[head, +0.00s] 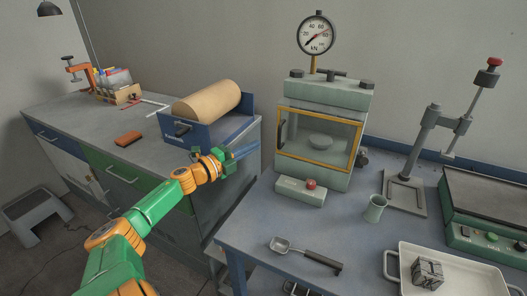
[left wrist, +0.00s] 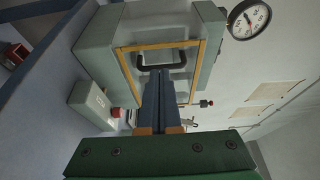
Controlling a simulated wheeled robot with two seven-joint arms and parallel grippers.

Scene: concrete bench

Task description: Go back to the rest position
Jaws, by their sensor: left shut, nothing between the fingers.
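My left gripper (head: 241,152) is at the end of my green and orange arm, in front of the grey counter and left of the press. Its two dark blue fingers are together, with nothing between them. In the left wrist view the closed fingers (left wrist: 160,100) point toward the press door, and they overlap its handle in the picture. The press (head: 322,130) is pale green with a yellow-framed clear door (head: 318,137), which looks closed. A round pale piece (head: 320,141) shows behind the door. My right gripper is not in view.
A control box with a red button (head: 300,190) stands before the press. The blue bench (head: 260,225) also holds a scoop (head: 305,255), a green cup (head: 375,208), a white tray (head: 395,275) and a lever stand (head: 405,190).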

